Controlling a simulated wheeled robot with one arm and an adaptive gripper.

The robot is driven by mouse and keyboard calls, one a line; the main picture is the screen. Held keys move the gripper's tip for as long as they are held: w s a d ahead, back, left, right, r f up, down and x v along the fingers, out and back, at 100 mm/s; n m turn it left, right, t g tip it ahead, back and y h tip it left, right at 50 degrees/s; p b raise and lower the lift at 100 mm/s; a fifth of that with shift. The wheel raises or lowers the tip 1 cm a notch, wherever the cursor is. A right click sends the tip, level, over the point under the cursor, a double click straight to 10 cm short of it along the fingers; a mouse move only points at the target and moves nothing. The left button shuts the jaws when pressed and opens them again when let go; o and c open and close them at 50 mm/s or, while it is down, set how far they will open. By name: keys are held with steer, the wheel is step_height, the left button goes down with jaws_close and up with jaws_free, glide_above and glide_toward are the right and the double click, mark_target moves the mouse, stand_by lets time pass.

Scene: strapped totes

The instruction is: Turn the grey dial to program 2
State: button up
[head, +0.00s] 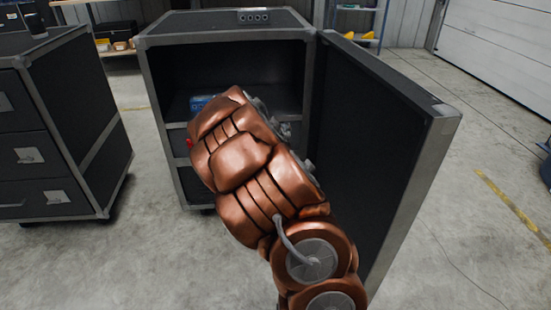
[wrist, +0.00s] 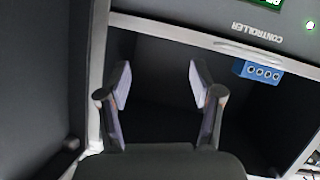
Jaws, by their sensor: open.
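I do not see the grey dial or a program marking in either view. The panel is beyond and to the right of the fingers. In the head view my copper arm reaches into the open cabinet (head: 225,32) and hides my gripper and part of the inside.
The cabinet door (head: 375,140) stands open to the right, close beside my arm. A blue box with round sockets (wrist: 258,70) sits inside; a blue part shows in the head view (head: 200,102). A dark drawer case (head: 60,120) stands left.

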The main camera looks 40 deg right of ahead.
steer(key=w+d+f+n+t+b, duration=0.1)
steer(key=w+d+f+t+b, duration=0.15)
steer(key=f+b, duration=0.4)
steer(key=w+d+f+t+b, duration=0.1)
steer(key=d+f+t+b, duration=0.2)
steer(key=f, duration=0.7)
steer(key=b+x, duration=0.3)
steer(key=x, duration=0.4)
steer(key=shift+w+r+n, duration=0.25)
steer(key=shift+w+n, duration=0.05)
steer(key=shift+w, duration=0.15)
steer(key=shift+d+r, duration=0.1)
steer(key=c, duration=1.1)
